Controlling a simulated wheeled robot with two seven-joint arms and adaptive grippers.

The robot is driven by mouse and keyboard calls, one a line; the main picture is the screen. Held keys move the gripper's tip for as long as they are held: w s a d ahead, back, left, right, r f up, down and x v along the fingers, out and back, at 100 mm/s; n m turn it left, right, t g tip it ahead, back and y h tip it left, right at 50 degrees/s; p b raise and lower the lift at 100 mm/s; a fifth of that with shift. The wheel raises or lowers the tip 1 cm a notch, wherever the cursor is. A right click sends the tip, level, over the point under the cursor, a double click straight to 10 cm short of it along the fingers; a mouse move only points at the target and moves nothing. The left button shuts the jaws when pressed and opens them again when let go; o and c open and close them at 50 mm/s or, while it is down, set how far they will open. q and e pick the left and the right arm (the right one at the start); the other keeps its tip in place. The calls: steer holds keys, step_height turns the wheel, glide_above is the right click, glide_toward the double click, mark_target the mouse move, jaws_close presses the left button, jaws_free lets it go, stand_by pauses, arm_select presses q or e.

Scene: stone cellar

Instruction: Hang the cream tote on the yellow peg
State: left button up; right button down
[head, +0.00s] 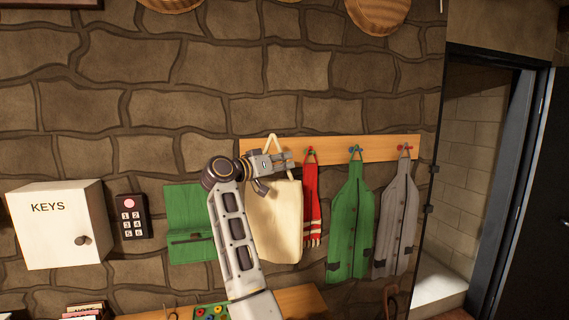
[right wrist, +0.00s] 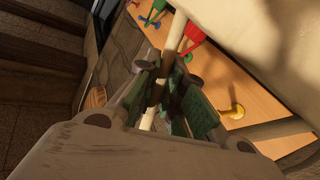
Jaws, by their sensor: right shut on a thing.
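The cream tote (head: 278,222) hangs from my right gripper (head: 280,163) in front of the peg board. My right gripper is shut on the tote's strap, and the top of the strap loop stands above the fingers. In the right wrist view the strap (right wrist: 174,38) runs between the fingers (right wrist: 172,95), and the tote's cloth (right wrist: 270,40) fills the upper right. The yellow peg (right wrist: 236,112) shows beside the fingers, with no strap seen on it there. In the head view I cannot make out the yellow peg behind my gripper. My left gripper is not in view.
A green wall pocket (head: 187,222), a keypad (head: 132,216) and a key box (head: 60,225) are on the left. A shelf (head: 300,300) is below.

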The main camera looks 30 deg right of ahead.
steer(key=shift+w+d+f, duration=0.1)
steer(key=shift+w+d, duration=0.05)
steer(key=shift+w, duration=0.6)
steer(key=w+d+f, duration=0.1)
steer(key=w, duration=0.5)
steer(key=shift+w+d, duration=0.35)
steer(key=shift+d, duration=0.05)
stand_by(0.4)
